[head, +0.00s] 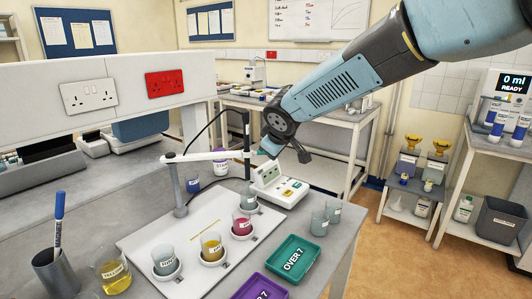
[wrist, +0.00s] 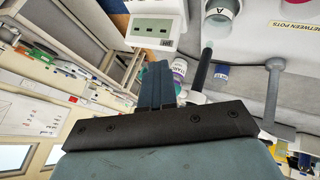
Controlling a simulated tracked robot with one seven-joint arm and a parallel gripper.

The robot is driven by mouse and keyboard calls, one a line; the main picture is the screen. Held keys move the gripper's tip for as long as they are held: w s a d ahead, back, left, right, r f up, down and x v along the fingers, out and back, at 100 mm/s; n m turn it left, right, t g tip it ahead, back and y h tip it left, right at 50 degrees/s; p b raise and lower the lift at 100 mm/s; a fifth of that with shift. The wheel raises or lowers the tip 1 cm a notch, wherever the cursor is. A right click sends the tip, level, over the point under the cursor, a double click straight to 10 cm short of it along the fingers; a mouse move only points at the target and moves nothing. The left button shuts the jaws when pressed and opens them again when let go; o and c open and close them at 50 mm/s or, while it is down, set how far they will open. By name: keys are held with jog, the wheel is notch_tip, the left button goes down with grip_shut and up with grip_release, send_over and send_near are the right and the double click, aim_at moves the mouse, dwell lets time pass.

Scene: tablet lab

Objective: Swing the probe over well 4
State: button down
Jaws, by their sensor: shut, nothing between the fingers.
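The probe (head: 247,132) is a dark upright rod at the right end of a white swing arm (head: 212,156), which pivots on a grey post (head: 180,185). The probe also shows in the wrist view (wrist: 203,70). A white board (head: 190,275) holds several labelled cups in a row: grey (head: 165,260), yellow (head: 211,246), red (head: 242,224) and a pale one (head: 249,201) at the back. The probe stands near the back cup; I cannot read the well numbers. My gripper (head: 268,147) is shut and empty, just right of the arm's probe end. It also shows in the wrist view (wrist: 152,72); contact is unclear.
A white meter (head: 279,186) stands just below my gripper. A beaker of yellow liquid (head: 113,277) and a pen pot (head: 56,273) are front left.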

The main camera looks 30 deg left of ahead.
dwell(0.3)
jog(key=shift+d, duration=0.1)
jog(key=s+d+r, duration=0.4)
jog(key=d+r, duration=0.3)
jog(key=d, duration=0.2)
jog(key=s+d+r+m+h, duration=0.15)
jog(key=d+m, duration=0.25)
jog(key=d, duration=1.1)
jog(key=s+d+r+m+h, duration=0.1)
jog(key=d+m+h, duration=0.25)
jog(key=d, duration=1.05)
jog(key=s+d+f+m, duration=0.2)
jog(key=s+d+m, duration=0.2)
jog(key=s+d, duration=0.3)
jog(key=s+d+f+m, duration=0.2)
jog(key=s+d+m, duration=0.2)
jog(key=s+d, duration=0.4)
jog(key=shift+s+d+m+g, duration=0.2)
jog(key=shift+d+m+g, duration=0.2)
jog(key=shift+d, duration=0.75)
